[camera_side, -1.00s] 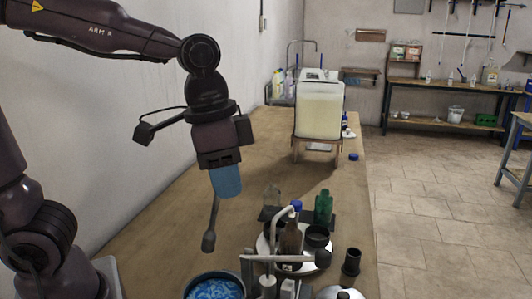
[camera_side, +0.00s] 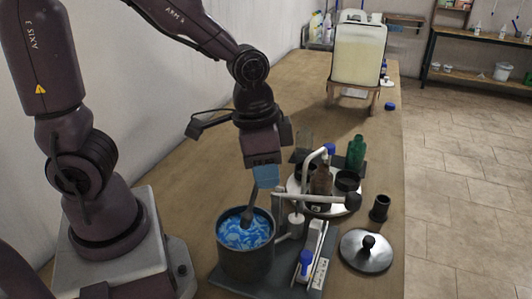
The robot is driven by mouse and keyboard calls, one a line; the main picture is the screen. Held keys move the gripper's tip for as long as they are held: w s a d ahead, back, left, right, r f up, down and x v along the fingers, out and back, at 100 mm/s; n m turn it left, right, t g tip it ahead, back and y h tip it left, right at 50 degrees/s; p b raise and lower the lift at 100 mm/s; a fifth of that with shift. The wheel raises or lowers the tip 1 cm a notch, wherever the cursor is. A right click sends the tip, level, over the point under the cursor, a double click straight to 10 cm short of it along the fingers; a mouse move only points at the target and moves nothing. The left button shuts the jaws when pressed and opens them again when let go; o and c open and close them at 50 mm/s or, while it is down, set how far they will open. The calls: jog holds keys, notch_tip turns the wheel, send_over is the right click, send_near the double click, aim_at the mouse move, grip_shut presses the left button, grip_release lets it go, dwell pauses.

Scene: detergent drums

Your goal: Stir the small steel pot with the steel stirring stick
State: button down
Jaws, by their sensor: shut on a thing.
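The small steel pot (camera_side: 246,262) stands on a dark base at the front of the bench. It holds a swirled blue and white liquid (camera_side: 240,236). My gripper (camera_side: 266,180) points down above the pot's right rear side and is shut on the steel stirring stick (camera_side: 250,208). The stick slants down to the left, and its paddle end is over or inside the pot's mouth. I cannot tell whether the tip touches the liquid. The gripper's fingers look blue, and the stick's upper end is hidden in them.
Right of the pot are a grey horizontal arm (camera_side: 318,196), a white strip with a blue-capped item (camera_side: 305,262) and a lid with a black knob (camera_side: 367,250). Bottles, including a green one (camera_side: 356,152), stand behind. A large pale container (camera_side: 358,54) is farther back. Bare bench lies left (camera_side: 190,185).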

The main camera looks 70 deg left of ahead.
notch_tip(320, 180, down, 10)
jog(key=shift+r, duration=0.25)
dwell(0.5)
dwell(0.3)
